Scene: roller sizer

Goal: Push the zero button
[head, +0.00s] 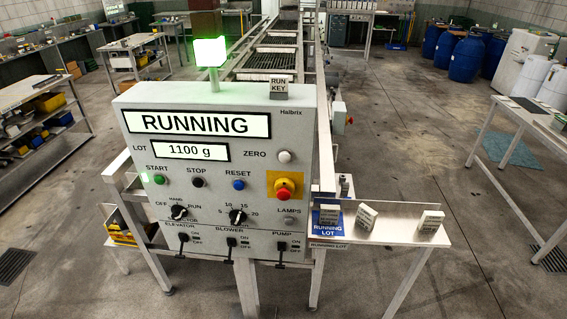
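The zero button (284,156) is a small white round button on the upper right of the grey control panel (215,210), just right of the label "ZERO". The panel's top display (198,124) reads "RUNNING". The lot display (190,151) below it reads "1100 g". Neither of my grippers is in the head view, and nothing covers the button.
A red emergency knob (284,192) on a yellow plate sits below the zero button. Start (159,180), stop (199,182) and reset (239,185) buttons are to its left. A side shelf (385,228) with small tagged blocks juts out right. Floor in front is clear.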

